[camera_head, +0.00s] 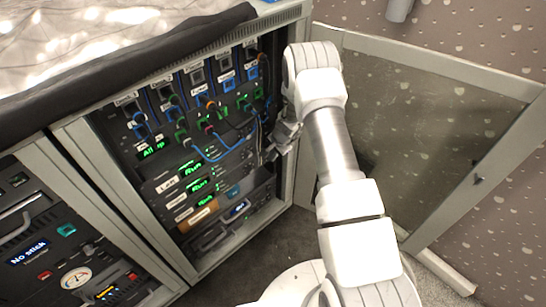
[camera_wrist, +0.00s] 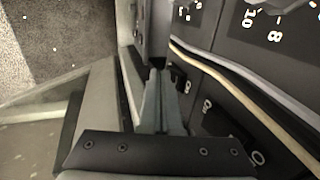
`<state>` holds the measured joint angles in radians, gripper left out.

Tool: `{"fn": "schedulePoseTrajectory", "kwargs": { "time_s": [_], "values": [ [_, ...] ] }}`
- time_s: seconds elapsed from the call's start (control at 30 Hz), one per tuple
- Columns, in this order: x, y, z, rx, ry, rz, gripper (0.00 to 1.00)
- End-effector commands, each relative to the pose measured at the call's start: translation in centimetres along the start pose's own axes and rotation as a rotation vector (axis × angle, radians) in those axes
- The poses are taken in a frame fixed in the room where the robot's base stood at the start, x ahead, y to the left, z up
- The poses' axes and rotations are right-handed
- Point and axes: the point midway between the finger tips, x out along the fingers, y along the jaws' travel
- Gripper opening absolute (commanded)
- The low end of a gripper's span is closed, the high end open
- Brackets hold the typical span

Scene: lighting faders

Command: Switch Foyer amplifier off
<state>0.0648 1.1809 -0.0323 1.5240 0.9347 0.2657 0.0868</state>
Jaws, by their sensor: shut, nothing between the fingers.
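The open rack cabinet (camera_head: 295,185) holds several stacked units with small white labels and green displays. I cannot read surely which label says Foyer, so I cannot single out the Foyer amplifier. My gripper (camera_head: 271,153) is at the right side of the rack front, partly hidden by my arm. In the wrist view my gripper (camera_wrist: 156,74) is shut and empty, its fingers close to a dark panel. A small black switch (camera_wrist: 180,78) is just right of the fingertips, and a larger black switch (camera_wrist: 222,122) is farther right. Contact cannot be told.
The cabinet's glass door (camera_head: 440,130) stands open to the right, behind my arm. Blue patch cables (camera_head: 205,155) hang across the rack, and pale cables (camera_wrist: 250,95) cross the panel close beside my fingers. A second equipment bay (camera_head: 60,245) is at the lower left.

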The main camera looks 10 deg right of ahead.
Motion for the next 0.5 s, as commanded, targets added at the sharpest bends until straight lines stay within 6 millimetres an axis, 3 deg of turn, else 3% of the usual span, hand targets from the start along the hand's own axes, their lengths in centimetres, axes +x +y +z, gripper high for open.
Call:
{"fn": "schedulePoseTrajectory", "kwargs": {
  "time_s": [0.5],
  "values": [
    [-0.51,-0.55,0.01,-0.001,0.0,-0.001,0.0]
  ]
}}
